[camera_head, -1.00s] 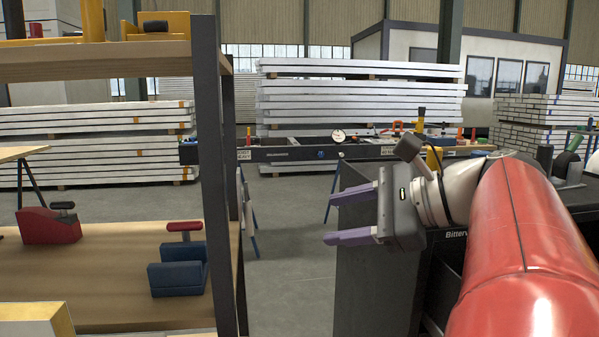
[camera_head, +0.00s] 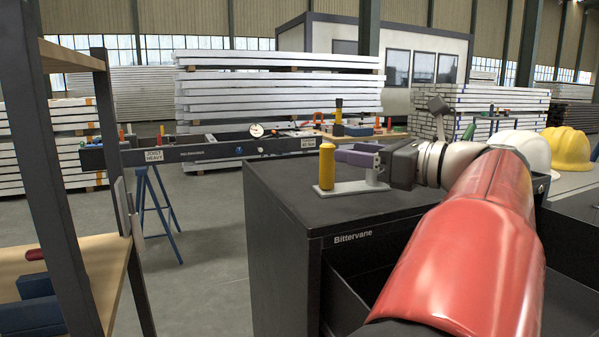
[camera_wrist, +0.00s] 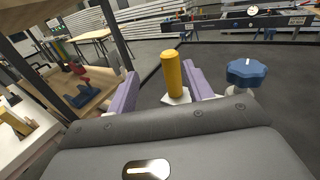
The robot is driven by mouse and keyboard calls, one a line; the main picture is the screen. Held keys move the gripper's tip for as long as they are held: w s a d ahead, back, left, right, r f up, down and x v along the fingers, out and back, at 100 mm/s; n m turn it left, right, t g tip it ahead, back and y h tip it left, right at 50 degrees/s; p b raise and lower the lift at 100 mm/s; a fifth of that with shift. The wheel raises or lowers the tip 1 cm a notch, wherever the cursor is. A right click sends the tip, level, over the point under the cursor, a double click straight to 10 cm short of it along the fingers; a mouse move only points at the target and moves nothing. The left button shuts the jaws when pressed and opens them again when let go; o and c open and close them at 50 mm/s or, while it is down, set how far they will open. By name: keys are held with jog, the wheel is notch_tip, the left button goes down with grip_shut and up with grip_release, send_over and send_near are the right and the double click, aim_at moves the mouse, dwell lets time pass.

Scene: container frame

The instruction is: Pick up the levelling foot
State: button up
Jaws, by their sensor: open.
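My gripper (camera_head: 340,156) is open, its purple fingers pointing left, low over the black cabinet top. An upright yellow cylinder (camera_head: 327,167) stands just past the fingertips. The wrist view shows the yellow cylinder (camera_wrist: 174,76) between the fingers in line of sight, apart from them, with a pale angular piece at its foot. A blue lobed knob (camera_wrist: 246,72) on a grey stem stands right of the right finger there. In the head view a grey plate with a short post (camera_head: 350,188) shows below my gripper. I cannot tell which piece is the levelling foot.
The black Bittervane cabinet (camera_head: 285,205) lies under my gripper. A wooden shelf rack with a dark post (camera_head: 45,170) stands at left. A grey beam (camera_head: 200,151) on blue trestles is behind. White and yellow helmets (camera_head: 568,150) are at right.

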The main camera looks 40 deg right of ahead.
aim_at(334, 147)
jog(key=shift+m, duration=0.3)
jog(key=x, duration=0.2)
jog(key=d+x, duration=0.1)
jog(key=x, duration=0.4)
jog(key=shift+w+d, duration=0.15)
jog(key=shift+w, duration=0.25)
grip_shut()
dwell(0.8)
